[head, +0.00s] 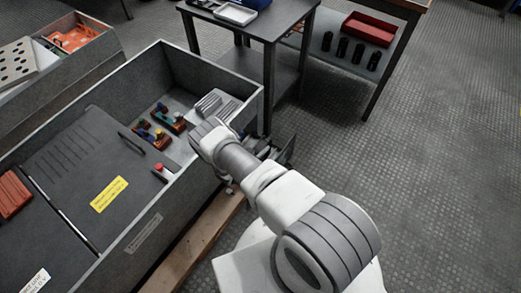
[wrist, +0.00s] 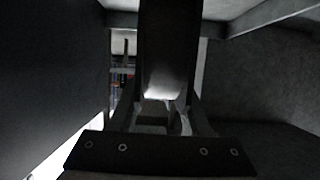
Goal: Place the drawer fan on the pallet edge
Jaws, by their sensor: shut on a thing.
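My gripper (wrist: 160,118) is shut on a dark, smooth thing (wrist: 170,45) that fills the middle of the wrist view, with a bright glint near its lower end. I cannot tell from this view whether it is the drawer fan or part of the drawer. In the head view my arm hides the gripper, which is low beside the grey cabinet's right end. A dark drawer-like part (head: 287,152) shows just past my wrist there. A wooden pallet edge (head: 200,232) runs along the floor below the cabinet's front. I cannot identify the fan in the head view.
The open grey cabinet (head: 150,228) holds red-brown blocks (head: 172,122) and a ribbed grey piece (head: 215,103). A dark table (head: 270,25) stands behind, and a bench with a red tray (head: 368,28) at the back right. The floor at right is clear.

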